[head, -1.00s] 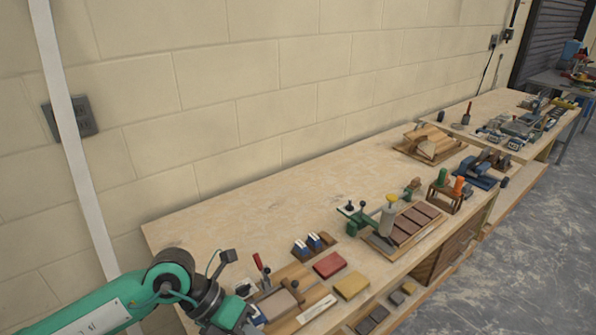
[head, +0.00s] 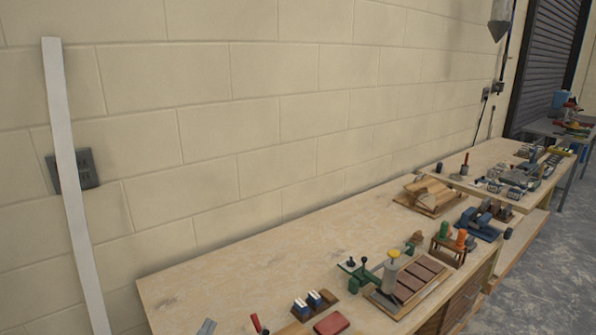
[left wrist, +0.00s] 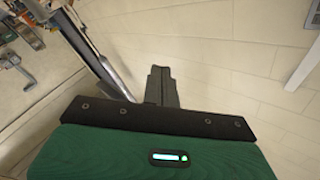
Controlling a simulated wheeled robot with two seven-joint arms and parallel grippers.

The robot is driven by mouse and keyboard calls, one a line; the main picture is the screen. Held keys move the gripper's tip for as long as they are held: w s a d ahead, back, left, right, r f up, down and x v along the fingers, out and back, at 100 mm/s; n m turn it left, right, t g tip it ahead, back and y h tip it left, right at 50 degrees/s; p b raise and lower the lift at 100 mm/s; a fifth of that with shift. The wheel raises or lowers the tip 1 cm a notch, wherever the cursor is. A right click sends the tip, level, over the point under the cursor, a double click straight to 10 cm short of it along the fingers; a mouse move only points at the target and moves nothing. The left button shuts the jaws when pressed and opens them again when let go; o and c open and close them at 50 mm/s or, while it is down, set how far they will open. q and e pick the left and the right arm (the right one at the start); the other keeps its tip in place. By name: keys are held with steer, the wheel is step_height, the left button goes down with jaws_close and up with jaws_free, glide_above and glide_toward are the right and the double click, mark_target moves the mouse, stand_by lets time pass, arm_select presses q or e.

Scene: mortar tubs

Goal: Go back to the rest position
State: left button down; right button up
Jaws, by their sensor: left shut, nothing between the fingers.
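My left gripper (left wrist: 162,86) shows in the left wrist view, its dark fingers together with nothing between them. They stand out past the dark edge of the green gripper body (left wrist: 160,150), against the pale wall. In the head view only a small grey piece, probably the gripper's tip (head: 205,327), shows at the bottom edge; the rest of the left arm is out of the picture. My right gripper is in neither view. No mortar tub can be made out.
A long wooden bench (head: 230,275) runs along the block wall (head: 260,130). It carries a red block (head: 331,323), a tray of brown blocks (head: 425,276) and a wooden rack (head: 430,195). The bench's left back part is clear. A second bench stands farther right.

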arm_select(q)
steer(key=s+a+f+n+g+y, duration=0.2)
steer(key=f, duration=0.3)
steer(key=s+a+f+n+g+y, duration=0.1)
steer(key=s+a+f+n+g, duration=0.15)
steer(key=f, duration=0.25)
steer(key=s+a+f+n+g, duration=0.1)
steer(key=s+a+f+g, duration=0.1)
steer(key=s+f+g, duration=1.35)
step_height(320, 180, down, 27)
steer(key=s+t, duration=0.2)
steer(key=t, duration=0.1)
steer(key=s+a+f+g, duration=0.1)
steer(key=s+a+f, duration=0.2)
steer(key=s+f, duration=1.6)
step_height(320, 180, down, 3)
steer(key=shift+s+r, duration=0.1)
steer(key=shift+s, duration=0.2)
steer(key=shift+a, duration=0.1)
